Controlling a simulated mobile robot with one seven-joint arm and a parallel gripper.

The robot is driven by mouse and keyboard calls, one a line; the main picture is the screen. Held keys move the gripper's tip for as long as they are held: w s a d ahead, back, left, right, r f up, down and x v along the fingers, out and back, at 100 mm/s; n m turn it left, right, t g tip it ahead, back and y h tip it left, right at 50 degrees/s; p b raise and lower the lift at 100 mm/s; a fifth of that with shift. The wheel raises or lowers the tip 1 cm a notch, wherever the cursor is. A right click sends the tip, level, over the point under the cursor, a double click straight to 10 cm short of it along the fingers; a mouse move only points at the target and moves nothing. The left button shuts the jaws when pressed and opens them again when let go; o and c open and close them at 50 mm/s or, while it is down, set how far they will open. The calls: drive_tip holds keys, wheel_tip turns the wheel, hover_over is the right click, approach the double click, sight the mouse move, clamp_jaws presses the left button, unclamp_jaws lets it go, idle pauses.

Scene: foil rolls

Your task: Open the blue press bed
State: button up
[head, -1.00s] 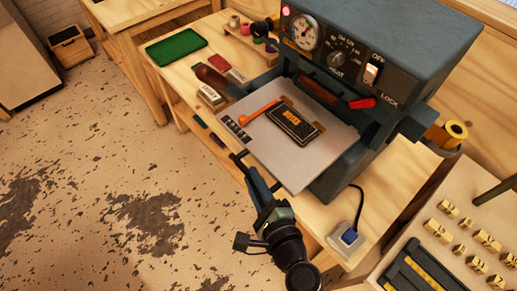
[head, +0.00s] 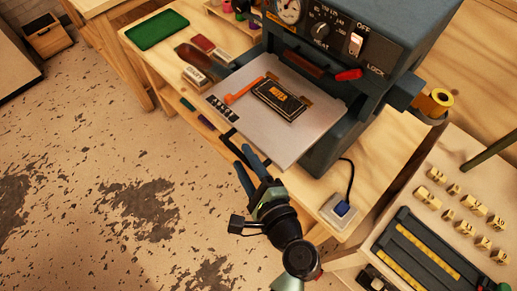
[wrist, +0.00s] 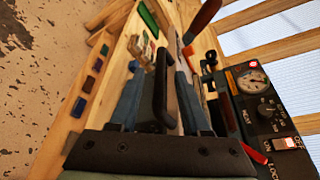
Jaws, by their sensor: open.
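The press bed (head: 285,143) is a flat grey plate sticking well out of the front of the dark blue press (head: 345,125). A black and gold block (head: 281,99) and an orange-handled tool (head: 244,91) lie on it. A black bar handle (head: 229,138) runs along its front left edge. My gripper (head: 243,157) is open, with its two blue fingers close to this handle. In the wrist view, the handle (wrist: 166,85) shows between the spread fingers; I cannot tell whether either touches it.
The press has a dial, a red-tipped lever (head: 348,75) and a switch. A green tray (head: 157,30) and stamps (head: 196,77) lie on the bench at left. A socket box with a cable (head: 340,210) sits at right. A type tray (head: 425,245) stands lower right. Floor at left is clear.

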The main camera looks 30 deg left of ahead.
drive_tip(key=b+v, duration=0.2)
drive_tip(key=v, duration=1)
